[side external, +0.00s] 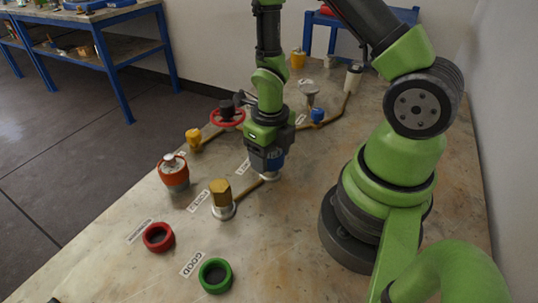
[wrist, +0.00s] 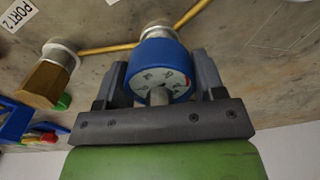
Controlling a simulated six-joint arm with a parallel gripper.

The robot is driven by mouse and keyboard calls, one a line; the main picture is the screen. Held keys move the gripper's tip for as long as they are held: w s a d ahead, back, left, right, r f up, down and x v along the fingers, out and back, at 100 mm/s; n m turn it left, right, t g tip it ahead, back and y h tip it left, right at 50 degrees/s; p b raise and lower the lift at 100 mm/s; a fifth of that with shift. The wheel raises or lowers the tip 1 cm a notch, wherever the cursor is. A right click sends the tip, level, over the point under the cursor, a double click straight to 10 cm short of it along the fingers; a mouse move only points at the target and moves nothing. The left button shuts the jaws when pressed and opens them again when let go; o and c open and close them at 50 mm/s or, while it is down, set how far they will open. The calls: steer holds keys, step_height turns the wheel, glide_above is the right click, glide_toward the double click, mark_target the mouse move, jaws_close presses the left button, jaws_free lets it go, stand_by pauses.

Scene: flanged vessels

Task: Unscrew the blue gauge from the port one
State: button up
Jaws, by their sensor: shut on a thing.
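The blue gauge (wrist: 160,54) has a round blue rim and a pale dial face turned toward the wrist camera. It sits at a pale flanged port (wrist: 157,27), which shows just beyond it. In the side external view the port's pale base (side external: 270,177) is on the table under my gripper, and the gauge is mostly hidden by the jaws. My gripper (side external: 268,161) points down over the port. In the wrist view its two dark fingers lie on either side of the gauge, shut on it. The port's own label is not readable.
A brass hex cap (side external: 220,191) stands on a flanged port at the left, joined by a brass pipe. Nearby are an orange vessel (side external: 173,172), a red handwheel (side external: 227,116) and a blue fitting (side external: 317,115). A red ring (side external: 158,237) and green ring (side external: 215,274) lie in front.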

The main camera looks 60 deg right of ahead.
steer(key=shift+r, duration=0.15)
steer(key=shift+r, duration=1.15)
